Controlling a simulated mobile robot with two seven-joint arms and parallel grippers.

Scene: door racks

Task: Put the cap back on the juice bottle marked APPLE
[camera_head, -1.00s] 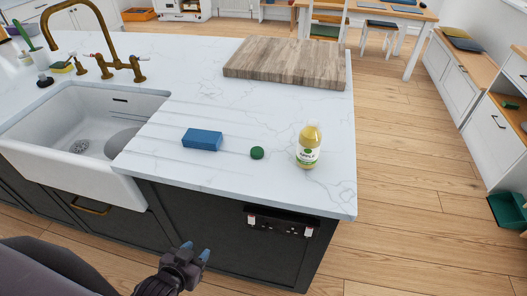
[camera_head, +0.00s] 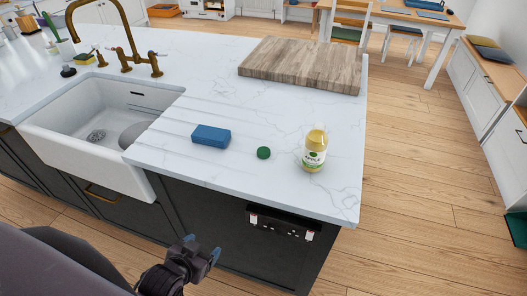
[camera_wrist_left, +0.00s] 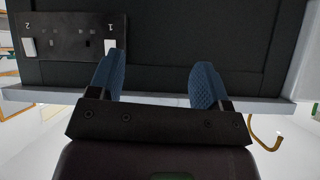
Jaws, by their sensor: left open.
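The juice bottle (camera_head: 314,152) stands upright and uncapped near the right front of the white counter, with a pale yellow body and a green-and-white label. The green cap (camera_head: 263,153) lies on the counter just left of the bottle, apart from it. My left gripper (camera_head: 202,249) is open and empty, below the counter's front edge and in front of the dark cabinet. Its two blue fingertips (camera_wrist_left: 158,84) stand apart in the left wrist view, with nothing between them. My right gripper is not in view.
A blue sponge (camera_head: 211,136) lies left of the cap. A wooden board (camera_head: 302,68) lies behind. The white sink (camera_head: 75,145) and brass faucet (camera_head: 128,40) are at left. A socket panel (camera_head: 283,222) is on the cabinet front, also in the left wrist view (camera_wrist_left: 72,38).

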